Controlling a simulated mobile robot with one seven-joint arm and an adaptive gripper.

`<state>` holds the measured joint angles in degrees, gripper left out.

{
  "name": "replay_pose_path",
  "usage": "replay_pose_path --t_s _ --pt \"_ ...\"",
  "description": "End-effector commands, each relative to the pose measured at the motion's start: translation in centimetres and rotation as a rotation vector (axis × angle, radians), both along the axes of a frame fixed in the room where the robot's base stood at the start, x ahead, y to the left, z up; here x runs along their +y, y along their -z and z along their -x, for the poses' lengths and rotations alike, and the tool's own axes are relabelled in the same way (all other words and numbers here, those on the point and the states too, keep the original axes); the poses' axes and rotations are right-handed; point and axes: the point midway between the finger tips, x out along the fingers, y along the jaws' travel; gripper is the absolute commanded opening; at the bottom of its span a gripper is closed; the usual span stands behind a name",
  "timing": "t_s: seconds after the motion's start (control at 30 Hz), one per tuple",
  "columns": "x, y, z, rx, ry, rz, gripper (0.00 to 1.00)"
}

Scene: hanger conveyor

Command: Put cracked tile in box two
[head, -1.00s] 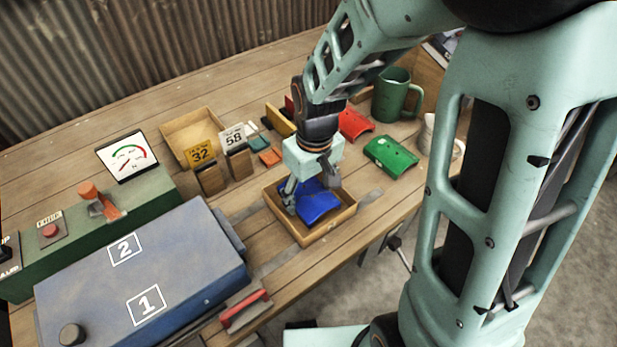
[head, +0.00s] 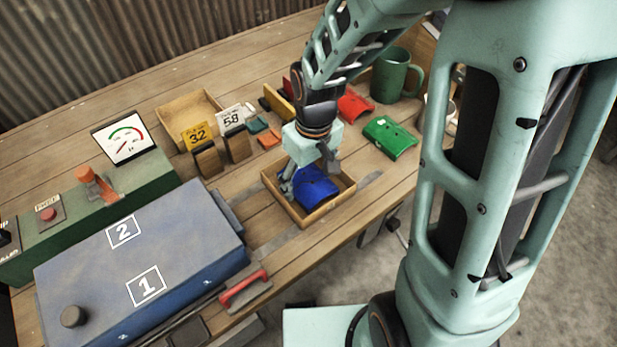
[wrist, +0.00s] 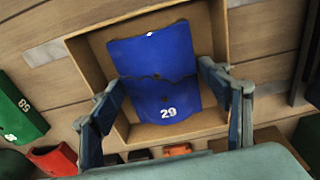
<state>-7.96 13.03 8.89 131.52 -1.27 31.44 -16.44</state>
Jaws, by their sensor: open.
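A blue curved tile (wrist: 160,52) marked 29 lies in a shallow wooden tray. A jagged line, like a crack, runs across its middle in the wrist view. The tile also shows in the head view (head: 317,188). My gripper (head: 310,178) is open just above the tray (head: 309,221). In the wrist view its fingers (wrist: 165,108) are spread on either side of the tile's near end, with gaps showing beside the tile. A blue-grey box (head: 185,260) with white labels 2 (head: 124,231) and 1 (head: 146,286) on its top stands at the left; its inside is hidden.
A red tile (head: 354,107) and a green tile (head: 390,138) lie right of the gripper, near a green mug (head: 396,75). A gauge (head: 124,139) and a red-handled tool (head: 245,287) are left.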

Motion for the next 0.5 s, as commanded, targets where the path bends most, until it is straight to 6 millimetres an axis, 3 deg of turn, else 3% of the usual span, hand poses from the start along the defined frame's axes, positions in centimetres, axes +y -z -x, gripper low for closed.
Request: replay_pose_path --t_s 0.3,0.5 --pt "-0.3 -7.0 0.2 -0.009 0.001 -0.001 0.71" --pt "-0.4 -10.3 0.5 -0.007 0.001 -0.001 0.71"
